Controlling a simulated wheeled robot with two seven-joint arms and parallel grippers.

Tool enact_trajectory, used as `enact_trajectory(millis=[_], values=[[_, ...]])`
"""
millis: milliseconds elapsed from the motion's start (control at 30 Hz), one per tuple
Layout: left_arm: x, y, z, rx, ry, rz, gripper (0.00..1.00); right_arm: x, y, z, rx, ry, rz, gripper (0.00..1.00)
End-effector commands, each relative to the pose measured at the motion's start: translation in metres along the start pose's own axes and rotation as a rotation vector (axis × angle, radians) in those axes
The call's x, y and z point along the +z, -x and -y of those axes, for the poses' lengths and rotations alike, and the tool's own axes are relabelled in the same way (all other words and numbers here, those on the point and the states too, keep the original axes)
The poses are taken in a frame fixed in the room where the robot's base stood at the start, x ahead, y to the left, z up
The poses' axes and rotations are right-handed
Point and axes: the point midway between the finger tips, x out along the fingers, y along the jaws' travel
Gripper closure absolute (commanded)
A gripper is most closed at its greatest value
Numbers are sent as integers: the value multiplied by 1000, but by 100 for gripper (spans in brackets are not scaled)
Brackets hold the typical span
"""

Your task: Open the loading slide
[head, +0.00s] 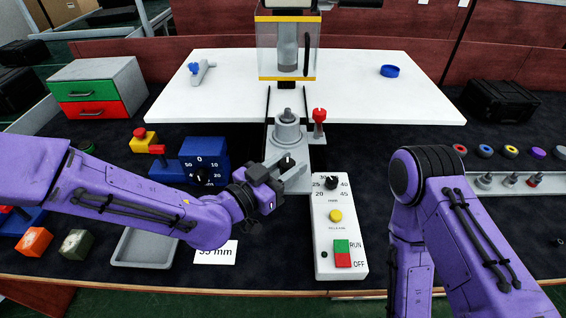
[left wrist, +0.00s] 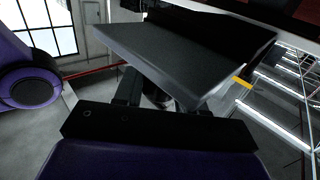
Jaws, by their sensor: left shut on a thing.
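The loading slide (head: 298,183) is a grey metal piece at the front of the press, with a dark knob on it. My left gripper (head: 282,169) is at this slide and shut on its knob, with the fingers partly hiding it. In the left wrist view, the two dark fingers (left wrist: 165,98) have a small metallic part between them, mostly in shadow. Behind the slide stands a round grey fixture (head: 287,130) with a pin on top. My right arm bends down at the right, and its gripper is out of the picture.
A clear guard (head: 272,45) with yellow edges hangs above the white table (head: 225,90). A red-topped lever (head: 319,125) stands right of the fixture. A white control panel (head: 323,230) lies just right of my left gripper. A blue dial box (head: 204,153) and grey tray (head: 145,247) are left.

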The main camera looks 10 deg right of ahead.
Motion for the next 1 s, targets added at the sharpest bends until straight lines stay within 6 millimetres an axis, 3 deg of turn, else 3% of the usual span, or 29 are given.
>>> enact_trajectory(millis=[133, 167, 200, 233, 567, 900, 1000], values=[[0, 0, 0, 0, 0, 0, 100, 0, 0, 0, 0, 0, 0, 57], [0, 0, 0, 0, 0, 0, 57, 0, 0, 0, 0, 0, 0, 57], [0, 0, 0, 0, 0, 0, 44, 0, 0, 0, 0, 0, 0, 57], [0, 0, 0, -1, 0, 0, 41, 0, 0, 0, 0, 0, 0, 57], [1, 6, 2, -3, 0, 0, 41, 1, -2, 0, 0, 0, 0, 57], [1, 80, 1, -3, 1, -3, 41, 8, -20, 2, 0, 0, 0, 57], [-4, 96, 1, -3, 3, 2, 41, 3, -6, 0, 0, 0, 0, 57]])
